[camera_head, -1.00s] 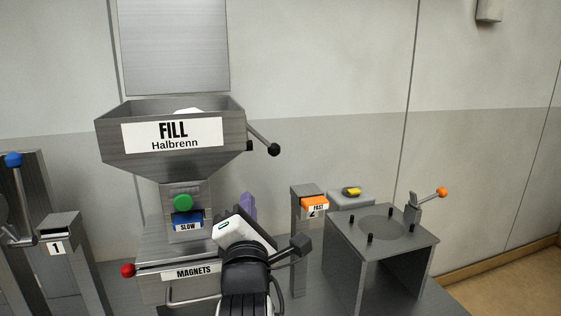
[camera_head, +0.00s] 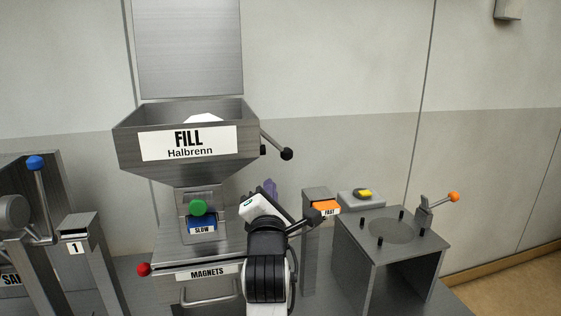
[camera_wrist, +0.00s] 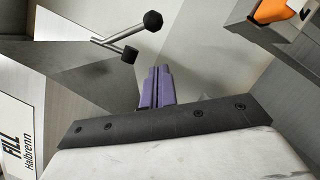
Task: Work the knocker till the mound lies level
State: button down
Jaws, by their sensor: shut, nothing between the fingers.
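The knocker, a rod with a black ball end (camera_head: 286,153), sticks out from the hopper's right side. In the wrist view the black ball (camera_wrist: 153,20) is at the upper middle, with a second black knob (camera_wrist: 131,54) below it. My gripper (camera_head: 270,187) has purple fingers, shut and empty, below the knocker and apart from it. The fingers (camera_wrist: 157,86) point towards the knocker's area in the wrist view.
Below the hopper are a green button (camera_head: 198,207), a blue SLOW block (camera_head: 201,224) and a MAGNETS drawer with a red knob (camera_head: 144,269). An orange FAST block (camera_head: 325,207) tops a post at right. A stand with pegs (camera_head: 420,241) is farther right.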

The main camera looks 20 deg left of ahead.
jog(key=w+r+p, duration=0.2)
jog(key=w, duration=0.3)
jog(key=shift+w+d+r, duration=0.15)
jog(key=shift+w+r, duration=0.2)
jog(key=shift+w, duration=0.1)
